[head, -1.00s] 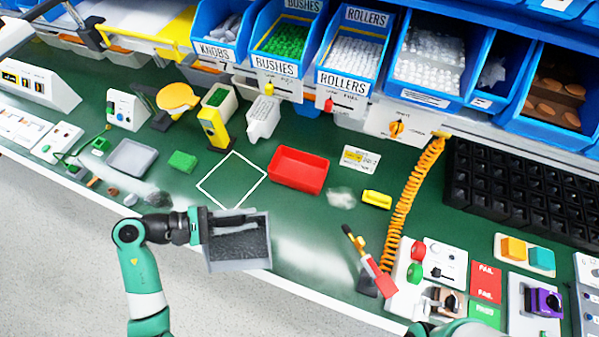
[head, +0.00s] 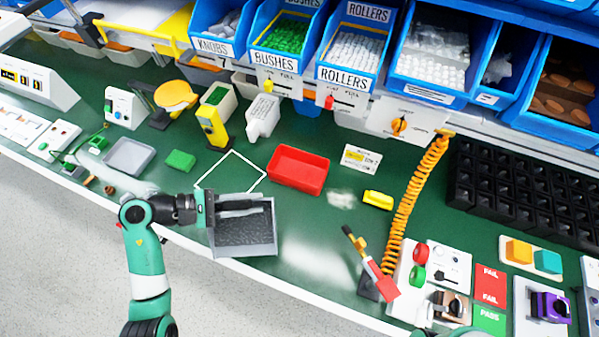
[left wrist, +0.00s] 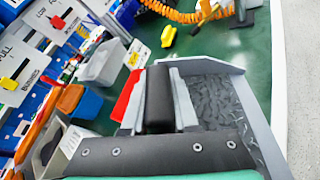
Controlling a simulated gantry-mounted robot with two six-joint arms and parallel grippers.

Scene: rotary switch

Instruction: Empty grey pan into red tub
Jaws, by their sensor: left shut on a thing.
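My left gripper (head: 212,209) is shut on the grey pan (head: 246,248) at its left side, near the front edge of the green bench. The pan is roughly level and its floor looks dark and rough; I cannot tell loose contents from texture. In the left wrist view the pan (left wrist: 255,115) lies beside the dark fingers (left wrist: 160,98). The red tub (head: 297,169) stands on the bench up and to the right of the pan, apart from it, and looks empty. A red part of it shows behind the fingers in the left wrist view (left wrist: 126,96). My right gripper is not in view.
A yellow block (head: 378,200) and a coiled orange cable (head: 411,208) are right of the tub. A red-tipped tool (head: 377,275) stands near the front edge. Blue bins (head: 353,50) line the back.

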